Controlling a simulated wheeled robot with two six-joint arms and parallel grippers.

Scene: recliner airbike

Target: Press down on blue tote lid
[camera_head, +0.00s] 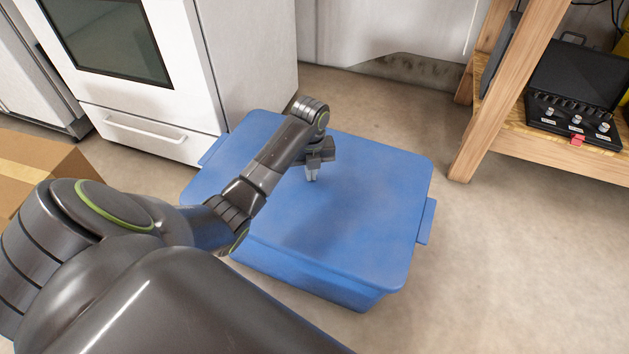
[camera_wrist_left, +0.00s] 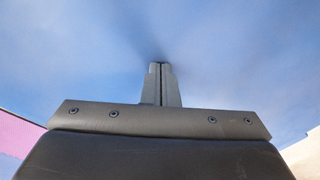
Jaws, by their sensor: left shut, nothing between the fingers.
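The blue tote (camera_head: 320,274) stands on the floor with its blue lid (camera_head: 365,190) lying flat on top. The lid appears to cover the whole tote. My left gripper (camera_head: 312,176) points down over the middle of the lid. Its fingers are shut with nothing between them. The fingertips are at or very close to the lid; I cannot tell for certain that they touch. In the left wrist view the lid (camera_wrist_left: 235,60) fills most of the picture beyond the shut fingers (camera_wrist_left: 161,70). My arm hides the lid's left part. My right gripper is not in view.
A white oven (camera_head: 165,75) stands behind the tote at the left. A cardboard box (camera_head: 40,165) sits at the far left. A wooden shelf (camera_head: 500,110) holds an open black case (camera_head: 575,95) at the right. The floor right of the tote is clear.

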